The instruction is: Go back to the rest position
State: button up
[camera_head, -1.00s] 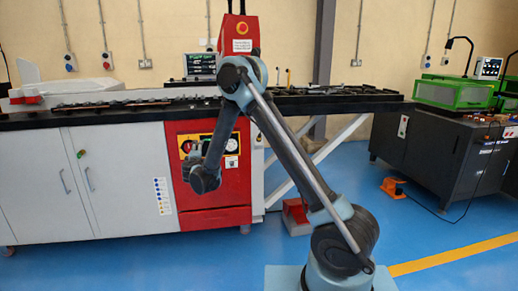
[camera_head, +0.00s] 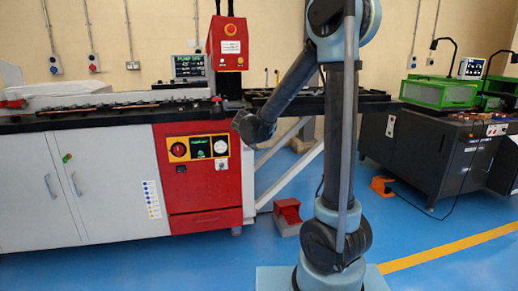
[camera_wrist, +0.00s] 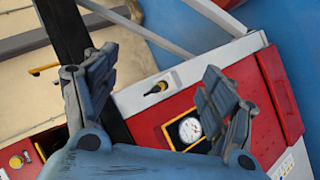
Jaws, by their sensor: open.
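My gripper (camera_wrist: 158,80) is open and empty in the wrist view, its two blue-grey fingers spread well apart. In the head view my gripper (camera_head: 243,128) hangs low at the end of the bent arm, in front of the right edge of the busbar bender's red control panel (camera_head: 198,190). That panel also shows behind the fingers in the wrist view (camera_wrist: 150,118), with a round white gauge (camera_wrist: 190,130). The fingers' details are too small to tell in the head view.
The bender's long bed (camera_head: 110,112) runs left over white cabinets (camera_head: 85,195). A red head (camera_head: 228,45) stands above it. A red pedal (camera_head: 287,214) sits on the blue floor. A dark bench with green boxes (camera_head: 440,92) stands at right.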

jog(key=s+d+f+m+g, duration=0.3)
jog(key=s+d+m+g, duration=0.2)
jog(key=s+d, duration=1.35)
jog(key=s+f+m+g+y, duration=0.2)
jog(key=s+f, duration=0.2)
jog(key=s, duration=0.7)
jog(key=s+f+m+g+y, duration=0.1)
jog(key=s+f, duration=0.3)
jog(key=s, duration=0.8)
jog(key=shift+s+a+f+m+g+y, duration=0.15)
jog(key=shift+s+m+g+y, duration=0.1)
jog(key=shift+m+g+y, duration=0.35)
jog(key=shift+w+f, duration=0.2)
jog(key=shift+w, duration=0.2)
